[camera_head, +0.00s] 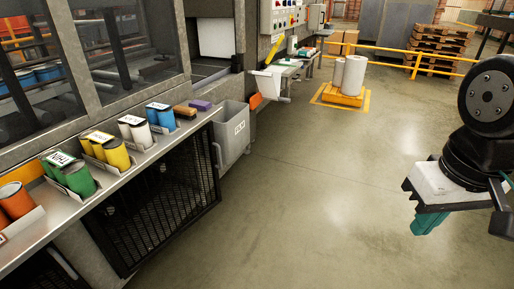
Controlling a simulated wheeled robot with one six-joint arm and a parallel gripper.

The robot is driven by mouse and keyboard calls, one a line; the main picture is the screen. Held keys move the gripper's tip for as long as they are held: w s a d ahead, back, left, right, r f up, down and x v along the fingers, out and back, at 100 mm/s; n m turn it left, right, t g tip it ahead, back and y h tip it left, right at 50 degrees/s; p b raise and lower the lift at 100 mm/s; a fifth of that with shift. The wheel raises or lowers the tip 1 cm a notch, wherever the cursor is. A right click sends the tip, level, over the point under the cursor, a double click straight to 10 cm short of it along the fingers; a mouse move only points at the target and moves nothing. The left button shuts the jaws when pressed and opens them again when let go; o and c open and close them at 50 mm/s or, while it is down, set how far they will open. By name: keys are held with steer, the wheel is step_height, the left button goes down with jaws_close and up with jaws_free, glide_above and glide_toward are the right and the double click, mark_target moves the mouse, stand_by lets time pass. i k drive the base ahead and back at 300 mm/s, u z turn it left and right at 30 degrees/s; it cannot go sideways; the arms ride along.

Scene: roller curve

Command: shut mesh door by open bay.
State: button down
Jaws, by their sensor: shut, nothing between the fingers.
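A black mesh door (160,205) in a dark frame stands below the metal shelf at the left. Dark space shows through the mesh; I cannot tell exactly how far the door stands open. A second dark mesh panel (30,276) with a light handle is partly cut off at the bottom left. My gripper (424,224), with teal fingers, hangs at the right over open floor. It is shut and empty, well apart from the door.
The shelf (125,172) carries orange, green, yellow, white and blue cans. A grey bin (233,130) stands past the door. White rolls (353,74) stand on a yellow base farther back, near a yellow rail (395,50) and stacked pallets (438,38). The middle floor is clear.

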mark_target(92, 223)
steer(key=z, duration=0.8)
steer(key=i, duration=0.65)
steer(key=u, duration=1.1)
steer(key=i, duration=0.55)
steer(key=u, duration=0.55)
